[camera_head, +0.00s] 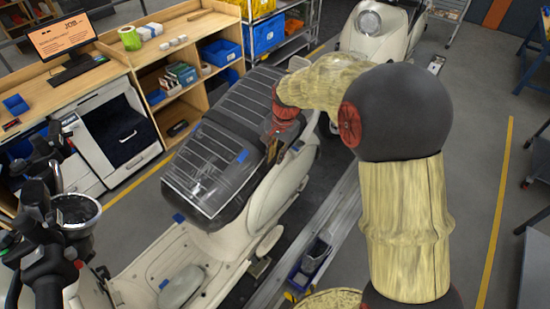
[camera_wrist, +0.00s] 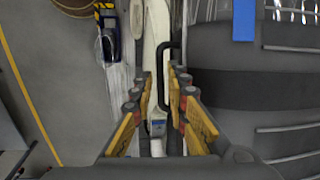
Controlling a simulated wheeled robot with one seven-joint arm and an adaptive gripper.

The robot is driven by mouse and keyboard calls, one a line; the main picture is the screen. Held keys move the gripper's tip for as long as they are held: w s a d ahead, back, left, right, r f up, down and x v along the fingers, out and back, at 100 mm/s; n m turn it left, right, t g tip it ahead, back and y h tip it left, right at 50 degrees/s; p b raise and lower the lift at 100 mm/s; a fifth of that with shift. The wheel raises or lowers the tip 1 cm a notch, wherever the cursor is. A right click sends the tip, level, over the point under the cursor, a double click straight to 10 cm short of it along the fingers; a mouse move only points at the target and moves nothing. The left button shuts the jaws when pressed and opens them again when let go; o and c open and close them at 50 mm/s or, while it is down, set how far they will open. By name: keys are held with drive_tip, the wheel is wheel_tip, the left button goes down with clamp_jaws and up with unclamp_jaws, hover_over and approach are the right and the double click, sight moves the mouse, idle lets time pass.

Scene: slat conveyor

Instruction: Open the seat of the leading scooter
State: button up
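The near scooter (camera_head: 262,200) has a cream body and a long dark seat (camera_head: 203,150) under clear wrap with blue tape. The seat looks down. In the wrist view the seat (camera_wrist: 235,85) fills the right side, and the cream body (camera_wrist: 153,25) runs up the middle. A black grab handle (camera_wrist: 169,48) stands along the seat's edge. My gripper (camera_head: 270,150) is at the seat's near side. In the wrist view my gripper (camera_wrist: 160,88) is open, its fingers apart over the body and handle. The right finger overlaps the handle; I cannot tell whether they touch.
A second cream scooter (camera_head: 372,40) stands behind. A blue bin (camera_head: 311,262) sits on the conveyor's side rail. A wooden workbench (camera_head: 110,62) with a monitor (camera_head: 62,36) and shelves stands left. Handlebars (camera_head: 50,225) rise at lower left. The floor (camera_head: 475,170) right of my arm is clear.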

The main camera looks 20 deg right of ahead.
drive_tip(key=shift+w+a+f, duration=0.1)
drive_tip(key=shift+a+f, duration=0.05)
drive_tip(key=shift+f, duration=0.8)
drive_tip(key=shift+c, duration=1.3)
clamp_jaws()
